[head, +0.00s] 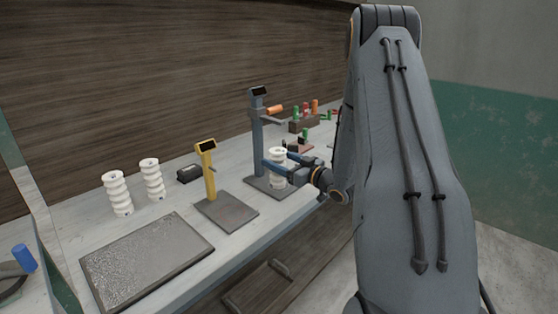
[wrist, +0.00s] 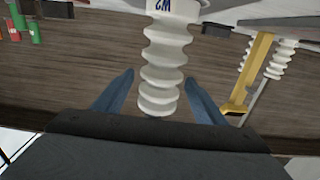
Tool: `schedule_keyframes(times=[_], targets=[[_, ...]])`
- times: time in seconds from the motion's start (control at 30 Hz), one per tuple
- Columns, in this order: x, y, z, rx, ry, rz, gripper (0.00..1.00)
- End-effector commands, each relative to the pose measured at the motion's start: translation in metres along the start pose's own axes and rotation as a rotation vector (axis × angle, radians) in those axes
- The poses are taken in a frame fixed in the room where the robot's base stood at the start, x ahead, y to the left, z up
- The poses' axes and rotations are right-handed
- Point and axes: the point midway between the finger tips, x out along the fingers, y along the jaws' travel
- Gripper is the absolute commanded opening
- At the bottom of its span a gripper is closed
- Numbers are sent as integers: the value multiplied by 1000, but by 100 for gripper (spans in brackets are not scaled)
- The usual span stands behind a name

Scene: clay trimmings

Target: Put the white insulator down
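The white insulator (head: 278,182) is a ribbed white column. It is upright at the base plate of the grey stand, between the two blue fingers of my gripper (head: 277,158). In the wrist view the insulator (wrist: 166,52) has dark lettering on one band, and its ribbed end lies between the fingertips (wrist: 159,76). Narrow gaps show between the fingers and the ribs, so my gripper looks open around it. In the head view a finger partly hides its middle. Its base appears to rest on the plate, though the contact is hard to make out.
The grey stand (head: 257,140) with an orange-tipped arm rises close behind. A yellow stand (head: 209,170), two more insulators (head: 117,193) (head: 152,179), a black box (head: 189,174) and a dark textured tray (head: 146,260) are further left. Small coloured parts and a block (head: 304,124) stand beyond.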

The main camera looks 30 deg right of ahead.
Motion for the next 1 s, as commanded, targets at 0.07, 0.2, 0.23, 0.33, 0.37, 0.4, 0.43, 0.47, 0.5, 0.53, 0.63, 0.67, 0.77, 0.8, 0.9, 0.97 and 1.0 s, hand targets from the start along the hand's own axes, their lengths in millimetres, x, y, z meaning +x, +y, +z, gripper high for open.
schedule_keyframes(times=[0.07, 0.2, 0.23, 0.33, 0.37, 0.4, 0.43, 0.47, 0.5, 0.53, 0.63, 0.67, 0.77, 0.8, 0.9, 0.97, 1.0], targets=[[0, 0, 0, 0, 0, 0, 65], [0, 0, 0, 0, 0, 0, 65], [0, 0, 0, 0, 0, 0, 65], [0, 0, -5, 0, 0, 0, 65], [-3, 0, -3, 1, 0, 1, 65], [-7, 1, -2, 1, -1, 2, 65], [-11, 1, -2, 0, 0, 3, 65], [-16, 2, -3, 0, 0, 4, 65], [-23, 2, -2, 0, 0, 4, 65], [-29, 1, -2, 1, 0, 4, 65], [-50, 2, -2, 1, 0, 5, 65], [-57, 2, -2, 1, 1, 6, 65], [-77, 2, -2, 0, 0, 5, 65], [-84, 2, -2, 0, 0, 5, 65], [-100, 1, -2, 0, 1, 4, 65], [-107, 1, -2, 0, 1, 3, 65], [-111, 1, -2, 0, 1, 2, 65]])
